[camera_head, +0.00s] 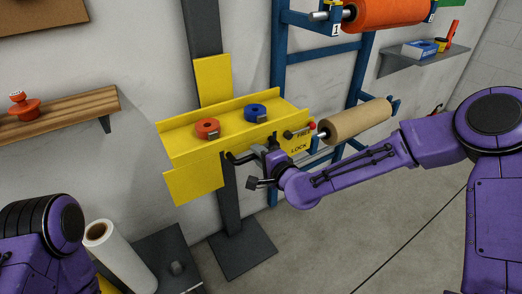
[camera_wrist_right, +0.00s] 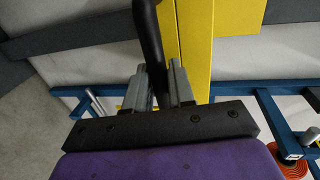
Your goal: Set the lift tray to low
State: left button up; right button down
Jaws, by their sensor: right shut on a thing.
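The yellow lift tray (camera_head: 184,141) is mounted on a dark upright post, with an orange roll and a blue roll on it. A black handle (camera_head: 239,158) sticks out at its front; in the right wrist view the dark bar (camera_wrist_right: 149,35) runs down between my fingers. My right gripper (camera_head: 266,160) is at the tray's front and shut on this handle; its fingers also show in the right wrist view (camera_wrist_right: 161,88). A small dark lever (camera_head: 296,133) sits at the tray's right end by FREE and LOCK lettering. My left gripper is out of view.
A blue rack (camera_head: 278,75) behind carries a large orange roll (camera_head: 385,12) and a brown roll (camera_head: 357,119) close to my right forearm. A wooden shelf (camera_head: 60,117) is at left. A white roll (camera_head: 122,258) stands low at left. The floor at right is clear.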

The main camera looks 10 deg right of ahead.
notch_tip(320, 180, down, 18)
jog(key=b, duration=1.2)
jog(key=shift+a, duration=0.15)
jog(key=shift+f, duration=0.15)
jog(key=c, duration=1.1)
grip_release()
jog(key=shift+w+a+f, duration=0.15)
jog(key=shift+w+f, duration=0.05)
jog(key=shift+w, duration=0.15)
jog(key=v, duration=1)
jog(key=shift+s+r+p, duration=0.2)
jog(key=shift+s+p, duration=0.15)
